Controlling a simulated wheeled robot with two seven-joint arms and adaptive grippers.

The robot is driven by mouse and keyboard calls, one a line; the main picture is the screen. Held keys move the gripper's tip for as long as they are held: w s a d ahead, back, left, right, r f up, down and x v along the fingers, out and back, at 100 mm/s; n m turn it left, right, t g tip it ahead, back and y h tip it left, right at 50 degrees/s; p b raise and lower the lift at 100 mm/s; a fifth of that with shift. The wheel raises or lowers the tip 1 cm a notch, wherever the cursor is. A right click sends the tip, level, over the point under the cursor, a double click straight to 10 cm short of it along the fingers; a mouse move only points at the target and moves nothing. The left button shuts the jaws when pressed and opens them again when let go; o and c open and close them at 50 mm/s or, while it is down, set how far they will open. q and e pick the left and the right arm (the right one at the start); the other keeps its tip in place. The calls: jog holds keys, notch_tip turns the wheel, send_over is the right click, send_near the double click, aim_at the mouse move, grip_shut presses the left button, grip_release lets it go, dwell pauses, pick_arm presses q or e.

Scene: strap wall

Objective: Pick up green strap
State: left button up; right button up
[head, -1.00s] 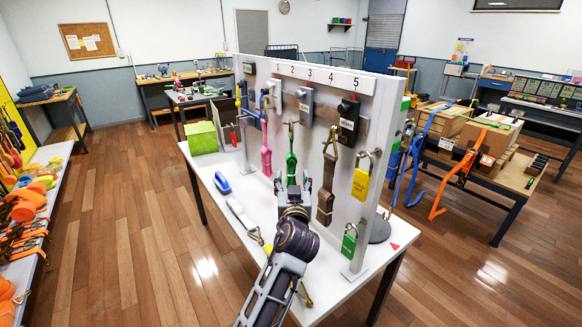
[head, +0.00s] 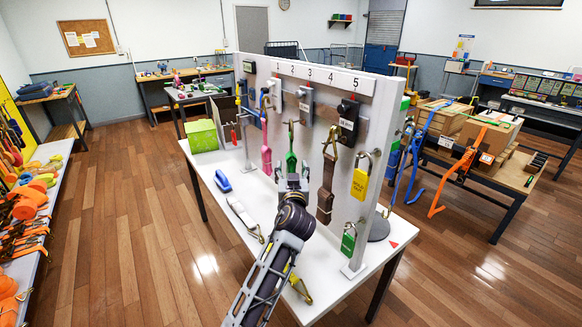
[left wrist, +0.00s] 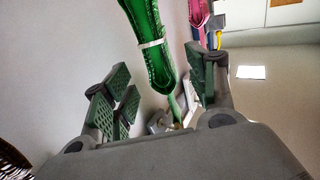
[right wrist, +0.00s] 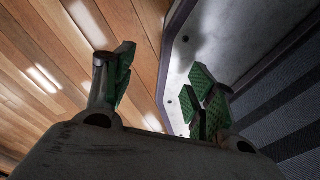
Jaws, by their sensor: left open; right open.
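The green strap (head: 291,158) hangs from a hook on the white panel, between a pink strap (head: 266,158) and a brown strap (head: 326,190). In the left wrist view the bundled lower end of the green strap (left wrist: 148,42) hangs down, with a pale band around it. My left gripper (head: 291,181) is just below and in front of it. The strap's end shows between the open pads of my left gripper (left wrist: 160,92), but I cannot tell whether it is within their depth. My right gripper (right wrist: 165,87) is open and empty, and out of the head view.
Wooden floor lies open around the table.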

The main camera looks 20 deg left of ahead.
aim_at(291, 164)
pick_arm(q)
jog(key=shift+w, duration=0.1)
jog(key=shift+w+a+r+p, duration=0.15)
jog(key=shift+w+a+p, duration=0.1)
jog(key=shift+w, duration=0.2)
jog(key=shift+w+a+r+p, duration=0.1)
jog(key=shift+w+p, duration=0.1)
jog(key=shift+w, duration=0.2)
jog(key=shift+p+x, duration=0.4)
jog(key=shift+x, duration=1.15)
jog(key=shift+c, duration=0.2)
pick_arm(e)
jog(key=shift+s+a+r, duration=0.3)
jog(key=shift+a+r, duration=0.25)
jog(key=shift+r, duration=0.3)
pick_arm(q)
jog(key=c, duration=1.2)
grip_shut()
pick_arm(e)
jog(key=shift+a, duration=0.15)
jog(key=shift+a, duration=0.1)
